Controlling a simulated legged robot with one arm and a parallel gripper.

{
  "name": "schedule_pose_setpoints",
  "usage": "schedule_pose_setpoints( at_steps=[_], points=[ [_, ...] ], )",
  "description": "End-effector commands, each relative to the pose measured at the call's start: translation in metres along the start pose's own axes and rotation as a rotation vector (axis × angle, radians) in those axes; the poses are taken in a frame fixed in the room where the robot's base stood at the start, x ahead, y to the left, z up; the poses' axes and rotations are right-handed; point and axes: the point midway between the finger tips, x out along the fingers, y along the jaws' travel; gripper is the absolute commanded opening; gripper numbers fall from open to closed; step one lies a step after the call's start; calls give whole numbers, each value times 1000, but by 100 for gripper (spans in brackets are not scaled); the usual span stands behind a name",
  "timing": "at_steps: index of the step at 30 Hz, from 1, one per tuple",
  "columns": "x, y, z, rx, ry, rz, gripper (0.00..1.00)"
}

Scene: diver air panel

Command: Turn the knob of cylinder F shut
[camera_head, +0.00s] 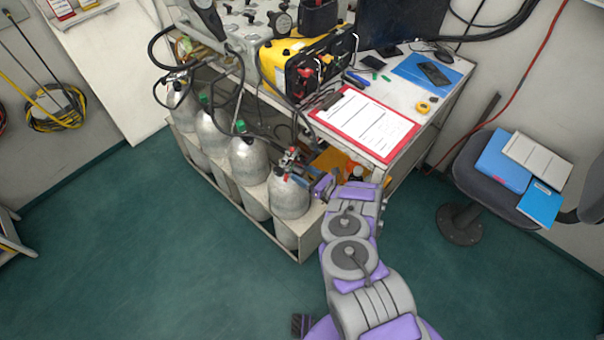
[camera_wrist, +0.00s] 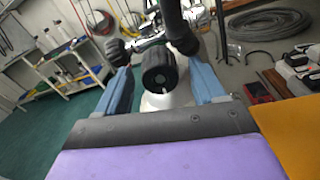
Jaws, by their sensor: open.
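A row of silver cylinders stands in a rack under the bench in the head view. The nearest silver cylinder (camera_head: 289,196) has a valve (camera_head: 291,160) on top; I cannot read a letter on it. My gripper (camera_head: 308,178) is beside this valve. In the wrist view, my gripper (camera_wrist: 158,69) is open, with one blue finger on each side of a black ribbed knob (camera_wrist: 160,72). I cannot tell whether either finger touches it. Another black knob (camera_wrist: 116,50) shows at the left of the metal valve body.
The pale rack (camera_head: 257,209) encloses the cylinders. The bench above holds a yellow-black case (camera_head: 300,62) and a red clipboard (camera_head: 364,122). Dark hoses run over the cylinders. A chair (camera_head: 500,172) stands at the right. The green floor in front is clear.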

Motion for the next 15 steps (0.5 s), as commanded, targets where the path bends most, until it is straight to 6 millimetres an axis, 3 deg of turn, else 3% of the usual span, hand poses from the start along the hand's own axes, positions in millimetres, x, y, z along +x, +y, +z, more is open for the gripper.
schedule_pose_setpoints(
  at_steps=[12,15],
  points=[
    [9,0,1,0,-2,1,69],
    [9,0,1,0,-2,1,60]
  ],
)
